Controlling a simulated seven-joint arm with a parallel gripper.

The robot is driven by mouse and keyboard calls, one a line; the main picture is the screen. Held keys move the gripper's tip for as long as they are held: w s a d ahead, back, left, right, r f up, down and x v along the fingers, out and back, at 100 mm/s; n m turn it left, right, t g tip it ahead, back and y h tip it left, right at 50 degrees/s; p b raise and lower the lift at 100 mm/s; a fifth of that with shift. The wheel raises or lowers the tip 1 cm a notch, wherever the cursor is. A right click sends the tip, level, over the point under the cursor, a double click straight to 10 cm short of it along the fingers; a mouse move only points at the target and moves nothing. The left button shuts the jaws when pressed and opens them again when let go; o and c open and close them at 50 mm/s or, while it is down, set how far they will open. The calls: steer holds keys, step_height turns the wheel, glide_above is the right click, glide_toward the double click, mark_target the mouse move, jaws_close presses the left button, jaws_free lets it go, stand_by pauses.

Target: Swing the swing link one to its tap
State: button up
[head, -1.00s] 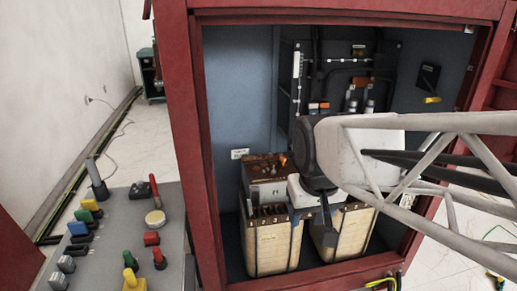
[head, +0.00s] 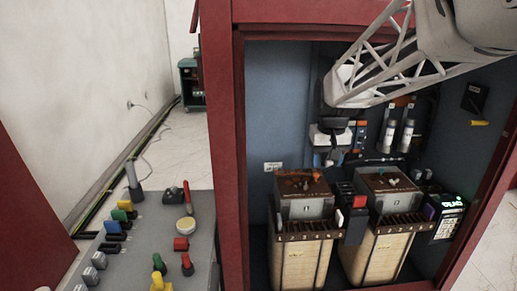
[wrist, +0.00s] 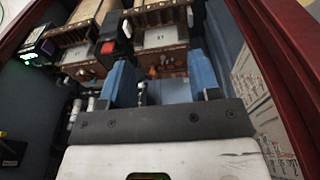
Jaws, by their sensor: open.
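My gripper (head: 328,158) is open and empty inside the red cabinet, above and behind the left transformer (head: 305,207). In the wrist view its two blue fingers (wrist: 162,80) are spread. The left transformer has a brown top plate (head: 304,182) with small orange and metal fittings; the plate shows between and beyond the fingers in the wrist view (wrist: 176,64). A second transformer (head: 391,205) stands to its right with a similar top. Swing link one and its tap are too small to single out among these fittings. Nothing is seen touching the fingers.
A black block with a red part (head: 360,188) stands between the transformers. A meter with a green display (head: 453,203) stands at the right. Pale cylinders (head: 406,135) are at the back. The red frame (head: 229,150) bounds the opening; a control panel (head: 160,245) stands outside, left.

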steer(key=w+d+f, duration=0.2)
steer(key=w+f, duration=0.1)
steer(key=w, duration=0.7)
steer(key=w+d+f, duration=0.3)
steer(key=w+f, duration=0.1)
steer(key=w, duration=0.7)
steer(key=g, duration=0.2)
glide_toward(316, 174)
steer(key=shift+s+f, duration=0.3)
steer(key=shift+s, duration=0.3)
steer(key=shift+w+d+f, duration=0.15)
steer(key=shift+w+f, duration=0.3)
steer(key=shift+f, duration=0.05)
steer(key=shift+f, duration=0.15)
steer(key=shift+f, duration=3.75)
steer(key=shift+c, duration=0.2)
jaws_close()
